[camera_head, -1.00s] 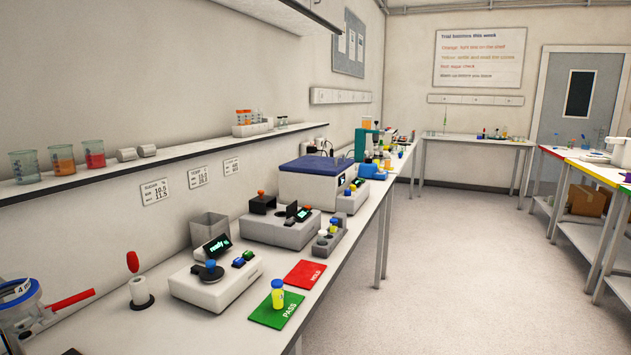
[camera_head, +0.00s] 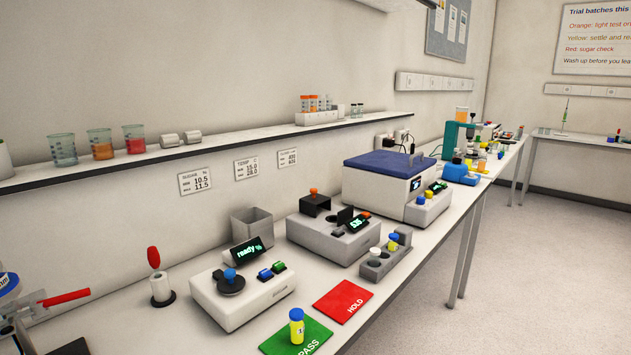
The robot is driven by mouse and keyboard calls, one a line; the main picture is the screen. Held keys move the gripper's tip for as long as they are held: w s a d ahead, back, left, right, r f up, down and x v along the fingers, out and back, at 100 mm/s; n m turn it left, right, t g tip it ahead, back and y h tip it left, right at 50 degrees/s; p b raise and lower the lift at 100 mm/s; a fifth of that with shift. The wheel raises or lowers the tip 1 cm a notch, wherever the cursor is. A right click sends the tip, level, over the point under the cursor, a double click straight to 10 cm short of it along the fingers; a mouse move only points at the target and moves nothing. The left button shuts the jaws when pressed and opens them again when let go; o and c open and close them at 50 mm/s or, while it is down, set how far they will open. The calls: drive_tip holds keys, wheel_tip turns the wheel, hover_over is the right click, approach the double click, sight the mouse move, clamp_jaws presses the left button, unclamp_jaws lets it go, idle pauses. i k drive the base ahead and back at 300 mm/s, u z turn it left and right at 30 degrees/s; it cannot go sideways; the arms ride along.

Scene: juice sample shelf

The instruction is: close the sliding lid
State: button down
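The middle grey instrument (camera_head: 332,238) on the bench carries a black box-shaped cover (camera_head: 315,205) with an orange knob (camera_head: 313,191) on top. The cover stands at the instrument's back left. A dark upright plate (camera_head: 345,215) and a small lit display (camera_head: 356,223) stand to the right of it. This cover may be the sliding lid, but I cannot tell for sure. A dark round spot shows on the instrument's top between cover and display. My gripper is not in view.
In front stand a white instrument (camera_head: 243,296) reading "ready", a green PASS mat (camera_head: 275,345) with a yellow blue-capped vial (camera_head: 297,326), a red HOLD mat (camera_head: 342,301) and a grey vial rack (camera_head: 385,257). A blue-lidded box (camera_head: 389,187) stands behind. Floor at right is clear.

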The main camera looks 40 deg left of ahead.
sight(308, 204)
drive_tip(key=u, duration=0.6)
drive_tip(key=i, duration=0.9)
drive_tip(key=u, duration=0.75)
